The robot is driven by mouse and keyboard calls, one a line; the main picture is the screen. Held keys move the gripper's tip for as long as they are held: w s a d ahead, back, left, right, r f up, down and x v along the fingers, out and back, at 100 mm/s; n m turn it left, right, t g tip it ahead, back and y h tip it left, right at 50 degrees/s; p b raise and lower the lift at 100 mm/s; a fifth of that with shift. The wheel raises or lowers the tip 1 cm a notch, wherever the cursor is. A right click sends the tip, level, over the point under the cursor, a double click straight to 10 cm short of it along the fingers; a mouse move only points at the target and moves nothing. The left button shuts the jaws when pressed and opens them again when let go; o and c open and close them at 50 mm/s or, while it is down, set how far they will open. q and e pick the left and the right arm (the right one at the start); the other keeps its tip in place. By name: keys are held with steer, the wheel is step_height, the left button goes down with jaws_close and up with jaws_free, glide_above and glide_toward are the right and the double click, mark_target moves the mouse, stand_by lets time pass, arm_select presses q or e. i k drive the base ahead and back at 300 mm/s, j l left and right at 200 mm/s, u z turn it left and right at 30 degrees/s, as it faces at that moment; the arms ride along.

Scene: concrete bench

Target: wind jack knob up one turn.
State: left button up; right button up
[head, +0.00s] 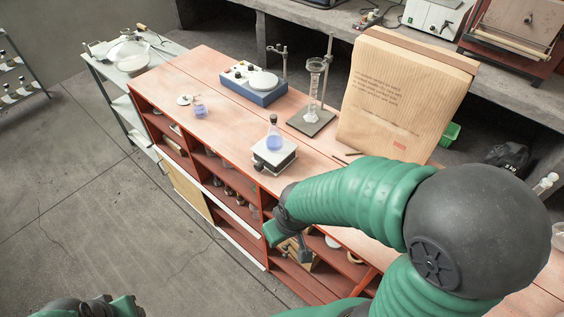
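The jack (275,157) is a small white-topped block near the front edge of the bench. A flask (273,141) of blue liquid stands upright on it. A small dark knob (258,166) shows at the jack's lower front left. My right gripper (286,238) is below and right of the jack, in front of the shelves and apart from the knob. Its fingers are small and partly hidden, so I cannot tell if it is open. My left gripper (95,306) is at the bottom left edge, cut off by the frame, far from the jack.
A blue instrument (254,85) with a round white plate, a stand (311,117) with a glass cylinder, and a large paper bag (401,98) stand behind the jack. A small flask (199,109) stands to its left. Open shelves (209,162) lie below the bench top.

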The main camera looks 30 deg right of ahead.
mark_target(258, 167)
steer(key=i+j+z, duration=0.1)
steer(key=z, duration=0.35)
steer(key=i+j+z, duration=0.1)
steer(key=z, duration=0.35)
steer(key=i+j+z, duration=0.1)
steer(key=j+z, duration=0.15)
steer(key=z, duration=0.2)
steer(key=j+z, duration=0.2)
steer(key=z, duration=0.3)
steer(key=j+z, duration=0.2)
steer(key=z, duration=0.25)
steer(key=j+z, duration=0.2)
steer(key=z, duration=0.25)
steer(key=k+j+z, duration=0.15)
steer(key=j, duration=0.35)
steer(key=k+j+z, duration=0.15)
steer(key=j, duration=0.3)
steer(key=k+j+z, duration=0.15)
steer(key=j, duration=0.3)
steer(key=k+j+z, duration=0.1)
steer(key=k+j, duration=0.15)
steer(key=j, duration=0.15)
steer(key=k+j+z, duration=0.15)
steer(key=j, duration=0.25)
steer(key=k+j+z, duration=0.15)
steer(key=k+j, duration=0.4)
steer(key=j, duration=0.15)
